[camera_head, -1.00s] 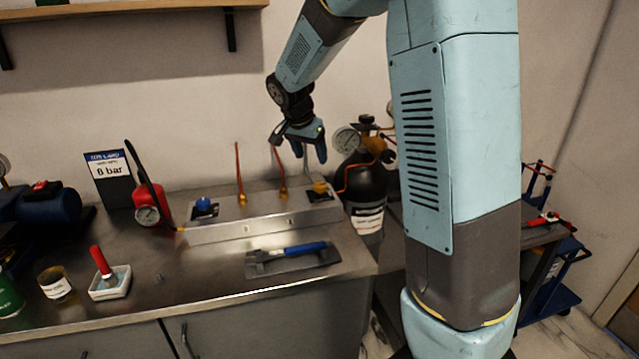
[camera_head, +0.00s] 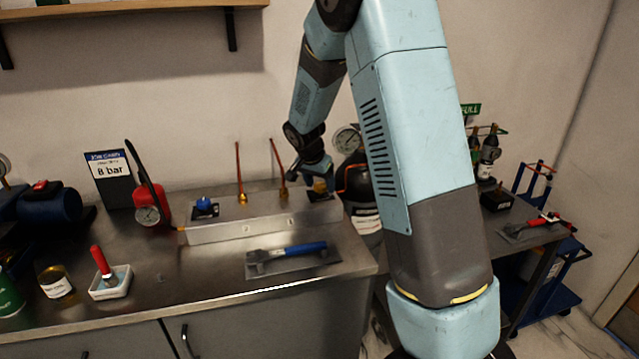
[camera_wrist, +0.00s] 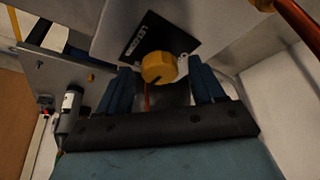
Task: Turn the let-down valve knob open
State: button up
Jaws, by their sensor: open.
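The let-down valve knob is a yellow knob (camera_wrist: 158,67) beside a dark label that appears to read LETDOWN. It sits on the right end of the metal valve block (camera_head: 240,228). In the head view the knob (camera_head: 320,186) is partly hidden by my gripper (camera_head: 312,172), which is right above it. In the wrist view my gripper (camera_wrist: 163,84) is open. Its two blue fingers stand apart on the left and right of the knob, with visible gaps. Whether the fingertips are level with the knob is unclear.
A blue knob (camera_head: 204,205) is on the block's left end. Two upright red-brown rods (camera_head: 239,168) rise between the knobs. A blue-handled wrench (camera_head: 290,250) lies in front on a tray. A black cylinder (camera_head: 360,190) with a gauge (camera_head: 347,140) stands behind right.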

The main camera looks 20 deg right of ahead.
jog(key=c, duration=1.1)
jog(key=shift+o, duration=0.2)
jog(key=shift+n, duration=0.4)
jog(key=n+t+y, duration=0.1)
jog(key=n, duration=0.2)
jog(key=shift+n+y, duration=0.3)
jog(key=shift+n, duration=0.1)
jog(key=n, duration=0.2)
jog(key=n+y, duration=0.1)
jog(key=n, duration=0.1)
jog(key=shift+d+y, duration=0.2)
jog(key=shift+y, duration=0.1)
jog(key=n, duration=0.2)
jog(key=n+y, duration=0.1)
jog(key=n, duration=0.1)
jog(key=shift+d+y, duration=0.15)
jog(key=shift+y, duration=0.15)
jog(key=shift+n+g+y, duration=0.5)
jog(key=shift+n+y, duration=0.2)
jog(key=shift+n, duration=1.9)
jog(key=shift+d, duration=0.1)
